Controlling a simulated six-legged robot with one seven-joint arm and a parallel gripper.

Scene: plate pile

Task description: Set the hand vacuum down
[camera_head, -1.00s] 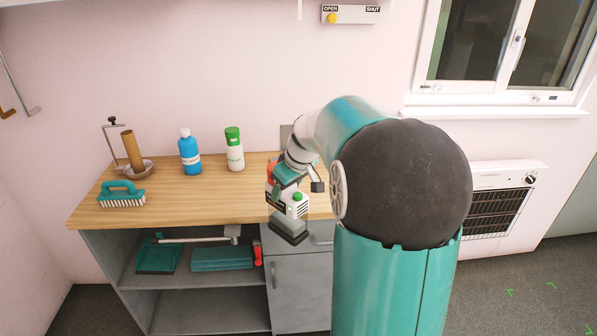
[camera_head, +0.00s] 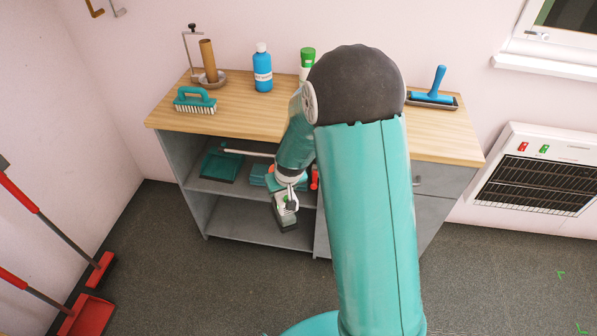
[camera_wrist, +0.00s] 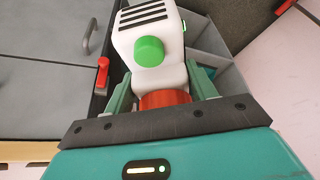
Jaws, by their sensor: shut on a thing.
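The hand vacuum (camera_head: 286,214) is white and grey with a dark base. It hangs from my gripper (camera_head: 289,186) in front of the open shelves of the cabinet, below the worktop's level. In the wrist view the vacuum's white body (camera_wrist: 150,45) shows a green button and dark slots. My gripper (camera_wrist: 163,95) has its teal fingers on either side of the vacuum, around an orange-red part (camera_wrist: 165,98), and is shut on it. Whether the vacuum's base touches anything cannot be told.
The lower shelf (camera_head: 232,216) looks bare. The upper shelf holds a teal dustpan (camera_head: 222,165), teal folded cloths (camera_head: 258,174) and a red-handled item (camera_head: 314,178). On the wooden worktop (camera_head: 240,121) stand a brush (camera_head: 194,99), bottles and a roller tray. Red-headed tools lean at left.

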